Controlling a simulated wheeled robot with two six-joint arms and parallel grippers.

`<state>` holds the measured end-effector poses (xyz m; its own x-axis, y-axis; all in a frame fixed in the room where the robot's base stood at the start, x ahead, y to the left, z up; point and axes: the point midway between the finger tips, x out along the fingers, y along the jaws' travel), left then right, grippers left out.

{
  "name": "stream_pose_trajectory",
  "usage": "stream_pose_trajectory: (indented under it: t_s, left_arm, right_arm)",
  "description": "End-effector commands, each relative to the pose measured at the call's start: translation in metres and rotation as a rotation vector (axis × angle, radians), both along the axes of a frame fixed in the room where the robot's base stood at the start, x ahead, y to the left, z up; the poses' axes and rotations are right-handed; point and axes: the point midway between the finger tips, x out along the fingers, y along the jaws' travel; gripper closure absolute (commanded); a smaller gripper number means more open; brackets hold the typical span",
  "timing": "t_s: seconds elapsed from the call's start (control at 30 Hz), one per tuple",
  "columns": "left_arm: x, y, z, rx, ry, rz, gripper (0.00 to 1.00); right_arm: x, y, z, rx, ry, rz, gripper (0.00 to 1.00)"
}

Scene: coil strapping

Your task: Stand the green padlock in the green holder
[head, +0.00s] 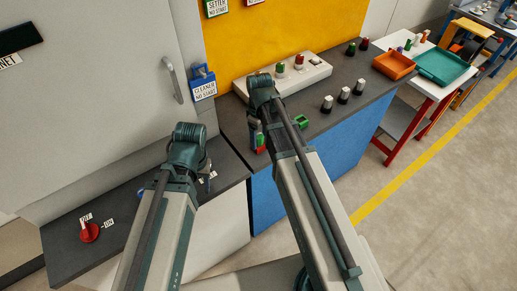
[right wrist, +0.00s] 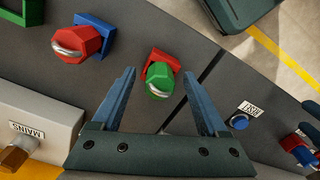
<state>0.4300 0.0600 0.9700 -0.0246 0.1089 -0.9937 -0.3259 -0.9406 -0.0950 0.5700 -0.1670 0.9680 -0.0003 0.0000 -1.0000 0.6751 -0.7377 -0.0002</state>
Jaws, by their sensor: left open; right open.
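The green padlock (right wrist: 159,80) stands in a red holder (right wrist: 166,60) in the right wrist view. In the head view the green padlock (head: 260,139) shows partly, beside my arm. The green holder (head: 302,121) looks empty on the dark worktop, right of my right arm; a green corner (right wrist: 22,10) shows at the top left of the right wrist view. My right gripper (right wrist: 158,73) is open, its fingers apart on both sides of the green padlock in that picture; contact cannot be told. My left gripper (head: 205,166) is open over the lower left worktop, its fingers mostly hidden.
A red padlock (right wrist: 78,42) sits in a blue holder near the green one. A white box (head: 312,76) with coloured knobs stands behind. Several dark pieces with pale tops (head: 344,95) and an orange tray (head: 393,65) are to the right. A blue button (right wrist: 239,121) is nearby.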

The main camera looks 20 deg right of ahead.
Motion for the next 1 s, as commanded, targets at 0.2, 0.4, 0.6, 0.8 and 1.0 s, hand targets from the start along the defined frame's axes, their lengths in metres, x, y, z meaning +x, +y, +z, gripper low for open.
stream_pose_trajectory:
  t_s: [0.2,0.4,0.6,0.8,1.0]
  left_arm:
    - [0.0,0.0,0.0009,0.0,0.0,0.0,0.5]
    - [0.0,0.0,0.0009,0.0,0.0,0.0,0.5]
    - [0.0,0.0,0.0009,0.0,0.0,0.0,0.5]
    - [0.0001,0.0,0.0009,0.0,0.0,0.0,0.5]
    - [0.0,0.0,0.0009,0.0,0.0,0.0,0.5]
  right_arm:
    - [0.0,-0.0001,0.0009,0.0,0.0,0.0,0.27]
    - [0.0,-0.0003,0.0009,0.0,0.0,0.0,0.63]
    - [0.0,-0.0003,0.0009,0.0,0.0,0.0,0.99]
    - [0.0,-0.0001,0.0009,0.0,0.0,0.0,1.0]
    - [0.0,-0.0001,0.0009,0.0,0.0,0.0,1.0]
